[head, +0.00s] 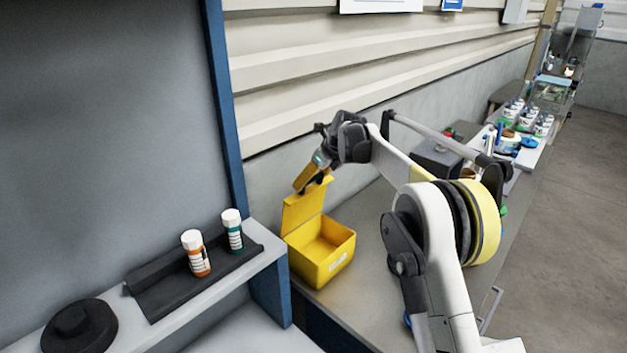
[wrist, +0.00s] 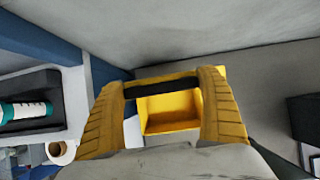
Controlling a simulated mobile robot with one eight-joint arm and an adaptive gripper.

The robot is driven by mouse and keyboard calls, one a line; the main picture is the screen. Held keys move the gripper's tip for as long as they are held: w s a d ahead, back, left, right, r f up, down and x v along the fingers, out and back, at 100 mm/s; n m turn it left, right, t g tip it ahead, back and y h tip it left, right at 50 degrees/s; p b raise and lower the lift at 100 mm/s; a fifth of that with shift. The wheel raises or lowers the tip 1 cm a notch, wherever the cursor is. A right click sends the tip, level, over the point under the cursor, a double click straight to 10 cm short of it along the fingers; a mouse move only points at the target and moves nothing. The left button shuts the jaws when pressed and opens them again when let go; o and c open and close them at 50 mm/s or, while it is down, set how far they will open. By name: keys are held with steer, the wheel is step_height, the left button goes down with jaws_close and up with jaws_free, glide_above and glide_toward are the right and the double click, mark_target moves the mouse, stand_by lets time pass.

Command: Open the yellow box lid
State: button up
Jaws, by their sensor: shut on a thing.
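The yellow box (head: 322,266) sits on the bench by the wall, with a white label on its front. Its lid (head: 302,207) stands raised, close to upright at the back left, and the inside shows. My gripper (head: 316,184) is at the lid's upper edge and is shut on it. In the wrist view my two yellow fingers (wrist: 162,82) stand either side of a dark strip, and the box's yellow inside (wrist: 172,112) shows between them. The exact contact is partly hidden by the fingers.
To the left, a shelf holds a dark tray (head: 160,302) with an orange-labelled bottle (head: 196,254) and a green-labelled bottle (head: 232,231). A blue-edged panel (head: 226,110) stands beside the box. The corrugated wall (head: 330,60) is close behind my gripper.

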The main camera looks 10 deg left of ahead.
steer(key=o, duration=1.1)
steer(key=shift+o, duration=0.5)
steer(key=shift+a+f, duration=0.1)
steer(key=v, duration=1.2)
steer(key=shift+w, duration=0.1)
